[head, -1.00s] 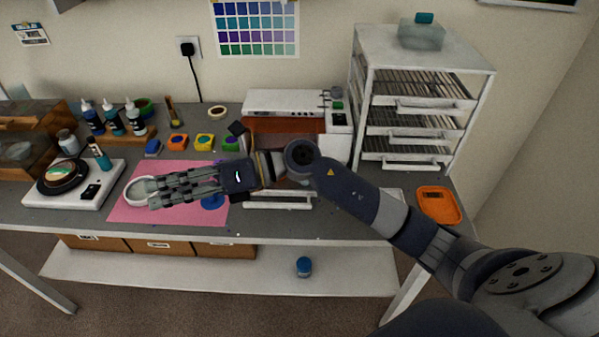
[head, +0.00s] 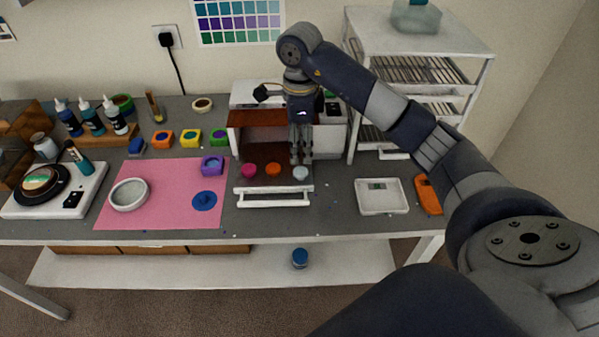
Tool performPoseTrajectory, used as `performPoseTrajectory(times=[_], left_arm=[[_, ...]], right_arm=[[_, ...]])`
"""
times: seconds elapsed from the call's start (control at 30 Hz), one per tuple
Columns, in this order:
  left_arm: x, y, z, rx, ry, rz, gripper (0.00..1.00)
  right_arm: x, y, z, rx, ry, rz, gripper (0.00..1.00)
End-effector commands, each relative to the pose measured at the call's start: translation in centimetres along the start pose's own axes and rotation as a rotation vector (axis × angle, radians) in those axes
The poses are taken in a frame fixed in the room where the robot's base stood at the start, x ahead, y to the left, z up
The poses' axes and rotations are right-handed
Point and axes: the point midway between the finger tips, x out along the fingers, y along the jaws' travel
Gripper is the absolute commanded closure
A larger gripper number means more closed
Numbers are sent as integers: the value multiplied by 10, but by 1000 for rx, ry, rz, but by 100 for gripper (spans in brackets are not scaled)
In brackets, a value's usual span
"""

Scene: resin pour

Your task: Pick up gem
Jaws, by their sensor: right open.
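Three small round gems lie in a row on the pulled-out tray of a white oven-like box: a pink one (head: 249,170), an orange one (head: 273,169) and a pale blue one (head: 300,173). My right gripper (head: 301,160) points down over the right end of the tray, with its fingertips just at the far side of the pale blue gem. It is open; I cannot tell whether the fingers touch this gem. My left gripper is not in view.
The white box (head: 236,119) stands behind the tray, close to the right gripper. A pink mat (head: 165,207) at left holds a white ring-shaped dish (head: 129,194), a purple mould (head: 212,165) and a blue piece (head: 204,200).

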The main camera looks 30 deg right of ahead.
Motion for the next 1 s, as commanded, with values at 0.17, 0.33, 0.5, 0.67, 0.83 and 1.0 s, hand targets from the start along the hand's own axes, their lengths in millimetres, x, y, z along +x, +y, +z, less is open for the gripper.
performPoseTrajectory(times=[0.17, 0.33, 0.5, 0.67, 0.83, 1.0], left_arm=[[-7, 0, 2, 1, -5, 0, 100], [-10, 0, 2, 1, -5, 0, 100], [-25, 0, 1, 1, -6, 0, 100], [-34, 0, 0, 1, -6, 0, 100], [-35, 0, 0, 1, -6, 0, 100], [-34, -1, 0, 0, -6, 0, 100]], right_arm=[[23, 1, 0, -1, -1, 4, 58], [32, 0, 1, 0, -3, 2, 58], [49, -1, 0, 1, -2, 6, 58], [72, -2, -1, -1, -3, 5, 58], [82, -3, -1, -1, -4, 1, 58], [83, -3, -1, -1, -4, 0, 58]])
